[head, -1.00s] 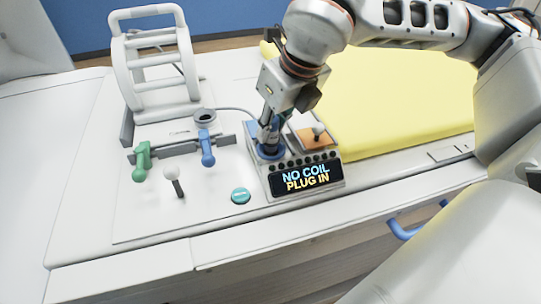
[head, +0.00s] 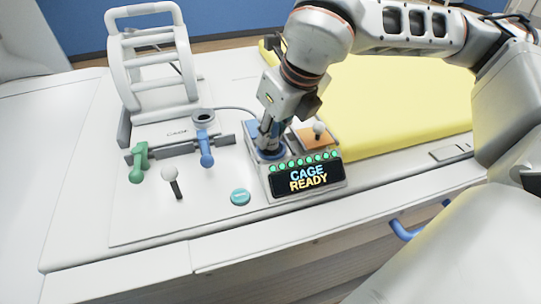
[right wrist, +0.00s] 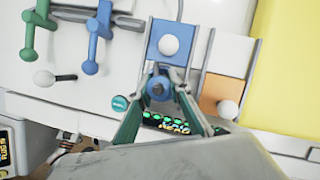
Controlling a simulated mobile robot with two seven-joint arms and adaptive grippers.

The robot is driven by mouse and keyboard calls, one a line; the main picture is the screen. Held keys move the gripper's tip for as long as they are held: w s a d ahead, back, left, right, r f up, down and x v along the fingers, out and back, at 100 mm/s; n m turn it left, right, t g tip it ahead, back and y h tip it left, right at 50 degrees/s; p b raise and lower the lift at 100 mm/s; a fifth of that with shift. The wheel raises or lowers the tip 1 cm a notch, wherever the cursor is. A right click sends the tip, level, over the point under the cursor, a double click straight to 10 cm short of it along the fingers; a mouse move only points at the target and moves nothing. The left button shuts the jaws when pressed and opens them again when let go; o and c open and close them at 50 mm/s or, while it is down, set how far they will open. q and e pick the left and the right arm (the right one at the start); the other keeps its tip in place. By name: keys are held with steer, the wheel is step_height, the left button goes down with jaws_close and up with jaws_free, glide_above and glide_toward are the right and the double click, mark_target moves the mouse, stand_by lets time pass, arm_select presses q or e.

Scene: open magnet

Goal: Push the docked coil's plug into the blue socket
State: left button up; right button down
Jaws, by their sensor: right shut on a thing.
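My right gripper (head: 270,138) is above the front box, shut on the blue plug, pointing down. In the right wrist view its two fingers (right wrist: 158,92) close on either side of the round blue plug (right wrist: 158,86). The plug stands at the blue socket (head: 270,155), whose ring shows below the fingers; its inside is hidden. The docked coil, a white cage (head: 155,75), stands at the back left, with a grey cable running toward the plug. The display (head: 308,179) reads "CAGE READY", with a row of green lights above it. My left gripper is not in view.
A blue lever (head: 206,150), a green lever (head: 139,163), a white-knobbed stick (head: 170,175) and a teal button (head: 240,197) are left of the box. An orange slide (head: 312,139) with a white knob is right of the plug. A yellow pad (head: 400,95) lies beyond.

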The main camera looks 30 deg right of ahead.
steer(key=shift+f, duration=0.1)
stand_by(0.3)
steer(key=c, duration=1.8)
jaws_free()
steer(key=v, duration=1.2)
